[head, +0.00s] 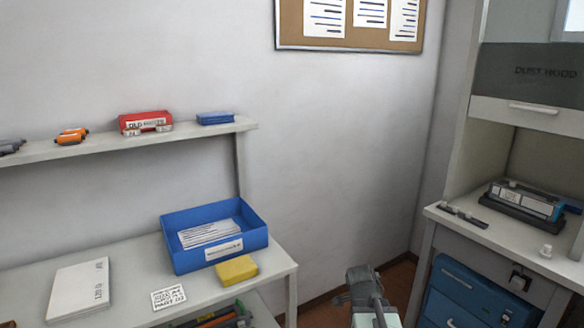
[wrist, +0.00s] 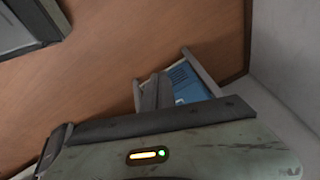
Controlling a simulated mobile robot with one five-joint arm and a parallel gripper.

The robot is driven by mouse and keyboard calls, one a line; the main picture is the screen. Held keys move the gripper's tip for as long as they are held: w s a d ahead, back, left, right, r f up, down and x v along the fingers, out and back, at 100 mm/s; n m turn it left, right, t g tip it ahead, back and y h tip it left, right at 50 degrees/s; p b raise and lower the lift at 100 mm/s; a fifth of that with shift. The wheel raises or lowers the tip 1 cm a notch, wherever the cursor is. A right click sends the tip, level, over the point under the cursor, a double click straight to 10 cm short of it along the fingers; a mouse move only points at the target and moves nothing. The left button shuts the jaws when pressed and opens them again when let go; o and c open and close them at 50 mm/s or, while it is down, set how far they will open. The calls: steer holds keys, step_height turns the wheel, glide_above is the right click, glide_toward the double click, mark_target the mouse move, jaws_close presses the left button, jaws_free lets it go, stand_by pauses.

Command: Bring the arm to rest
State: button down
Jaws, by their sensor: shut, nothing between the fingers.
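My gripper (head: 362,280) shows at the bottom of the head view, right of the workbench and in front of the floor and wall corner. It is held clear of the bench and of the cabinet on the right. In the wrist view my gripper (wrist: 158,88) shows as dark grey parts beyond the wrist body with its small lit indicator. It is shut and empty. Most of my arm is out of view.
A workbench (head: 128,268) at left carries a blue tray (head: 190,258) and a yellow block (head: 236,269). A shelf (head: 190,132) hangs above it. At right, a cartridge (head: 527,200) lies on a counter (head: 470,228) above a blue cabinet (head: 468,295). Bare floor (head: 398,282) lies between.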

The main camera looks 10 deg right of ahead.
steer(key=s+a+f+n+g+y, duration=0.1)
steer(key=s+a+n+y, duration=0.1)
steer(key=a+n, duration=0.75)
steer(key=s+a+f+n+g+y, duration=0.1)
steer(key=s+a+n+y, duration=0.1)
steer(key=a+n, duration=0.7)
step_height(320, 180, up, 22)
steer(key=p, duration=2.1)
steer(key=shift+w+a+m+p, duration=0.15)
steer(key=shift+a+m+p, duration=0.2)
steer(key=shift+m, duration=0.1)
steer(key=shift+f, duration=0.1)
